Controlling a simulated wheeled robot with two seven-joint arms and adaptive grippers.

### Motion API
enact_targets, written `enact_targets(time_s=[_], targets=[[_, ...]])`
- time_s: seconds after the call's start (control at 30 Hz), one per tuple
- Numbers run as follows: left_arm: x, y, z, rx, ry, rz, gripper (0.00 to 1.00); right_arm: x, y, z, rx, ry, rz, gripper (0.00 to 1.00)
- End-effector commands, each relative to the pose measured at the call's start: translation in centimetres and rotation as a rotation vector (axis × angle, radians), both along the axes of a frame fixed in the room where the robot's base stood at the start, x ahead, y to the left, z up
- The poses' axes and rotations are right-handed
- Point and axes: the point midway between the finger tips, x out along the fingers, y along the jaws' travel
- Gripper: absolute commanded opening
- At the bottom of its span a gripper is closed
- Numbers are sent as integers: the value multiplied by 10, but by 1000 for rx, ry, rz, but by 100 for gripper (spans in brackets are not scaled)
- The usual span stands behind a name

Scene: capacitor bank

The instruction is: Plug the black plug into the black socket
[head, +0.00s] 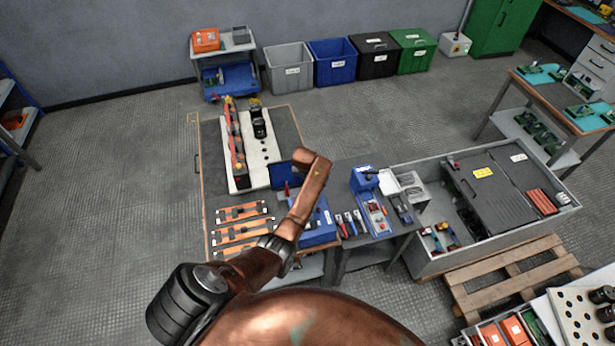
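A black block-shaped fitting (259,122) stands upright on a white panel (263,160) lying on the workbench at centre left. It may be the black socket, but it is too small to tell. I cannot pick out the black plug for certain. A copper-coloured arm of mine reaches up from the bottom across the front of the bench and hides part of it. No gripper fingers show on it, so neither of my grippers can be seen.
A long orange-red row of parts (235,145) runs beside the black fitting. Orange bars (240,230), a dark blue tray (286,174) and tools are nearby. A grey open cabinet (440,262) and a wooden pallet (515,270) are right. The floor at left is clear.

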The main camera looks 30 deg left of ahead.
Motion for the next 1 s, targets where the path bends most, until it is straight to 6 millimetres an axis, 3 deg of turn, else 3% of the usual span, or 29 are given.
enact_targets(time_s=[0.5,1.0], targets=[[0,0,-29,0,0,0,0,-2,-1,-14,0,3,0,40],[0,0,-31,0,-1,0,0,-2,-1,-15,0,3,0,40]])
